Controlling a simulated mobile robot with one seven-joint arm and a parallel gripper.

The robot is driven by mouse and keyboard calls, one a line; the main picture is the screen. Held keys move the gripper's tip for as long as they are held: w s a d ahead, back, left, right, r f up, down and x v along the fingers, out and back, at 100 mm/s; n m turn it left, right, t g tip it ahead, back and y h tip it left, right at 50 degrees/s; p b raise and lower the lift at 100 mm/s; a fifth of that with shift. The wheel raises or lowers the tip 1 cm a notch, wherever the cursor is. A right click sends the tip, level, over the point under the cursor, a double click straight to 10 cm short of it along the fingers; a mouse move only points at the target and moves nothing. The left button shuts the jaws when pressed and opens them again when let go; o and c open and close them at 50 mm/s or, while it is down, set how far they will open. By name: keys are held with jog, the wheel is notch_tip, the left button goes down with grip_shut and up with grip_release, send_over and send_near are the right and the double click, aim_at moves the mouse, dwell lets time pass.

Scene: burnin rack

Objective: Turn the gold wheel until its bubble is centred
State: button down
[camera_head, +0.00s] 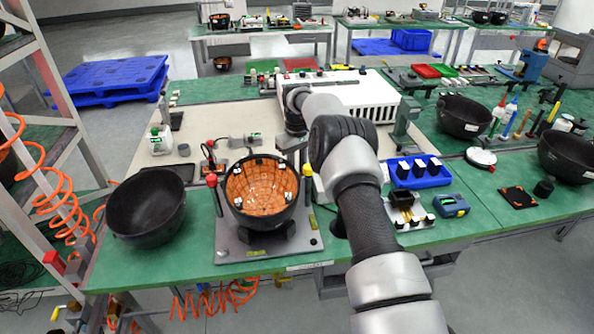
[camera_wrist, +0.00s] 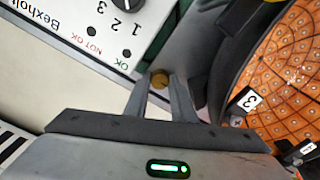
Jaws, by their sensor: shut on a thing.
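The gold wheel (camera_wrist: 159,78) shows in the wrist view as a small round brass-coloured knob at the fingertips. My gripper (camera_wrist: 160,87) is shut on it, with one finger on each side. In the head view my arm hides the wheel and the gripper. The grey fixture plate (camera_head: 309,232) bears a black bowl (camera_head: 242,214) with an orange tiled inside.
A red-topped post (camera_head: 212,181) and a yellow-topped post (camera_head: 308,170) flank the bowl. Another black bowl (camera_head: 147,207) stands at left. A white box (camera_head: 366,96) with a dial lies behind; its panel fills the upper left of the wrist view. A blue tray (camera_head: 419,181) is at right.

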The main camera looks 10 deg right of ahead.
jog(key=shift+n, duration=0.9)
jog(key=c, duration=1.5)
grip_release()
jog(key=shift+r, duration=0.1)
notch_tip(320, 180, up, 17)
jog(key=p, duration=0.3)
jog(key=shift+r, duration=0.15)
